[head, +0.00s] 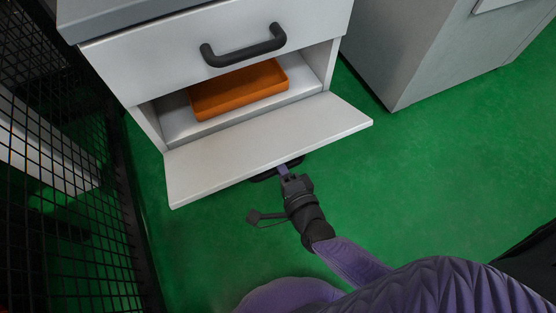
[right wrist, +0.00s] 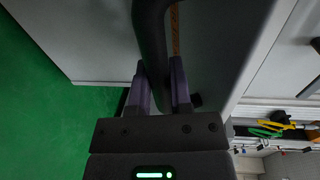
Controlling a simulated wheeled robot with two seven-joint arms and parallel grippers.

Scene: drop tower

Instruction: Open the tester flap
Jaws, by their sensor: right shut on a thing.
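The tester flap (head: 265,145) is a pale grey panel at the bottom of the cabinet. It is swung down and outward, and the compartment behind it is exposed. An orange tray (head: 240,92) lies inside the compartment. My right gripper (head: 285,172) is at the flap's outer side, below its front edge. It is shut on the dark flap handle (head: 262,177), which is mostly hidden under the flap. In the right wrist view the handle (right wrist: 152,40) runs between the two fingers (right wrist: 160,90). My left gripper is not in view.
A drawer front with a dark handle (head: 243,46) is above the compartment. A black mesh fence (head: 70,170) stands close on the left. Another grey cabinet (head: 420,45) stands at the right. The green floor (head: 430,170) between and in front is clear.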

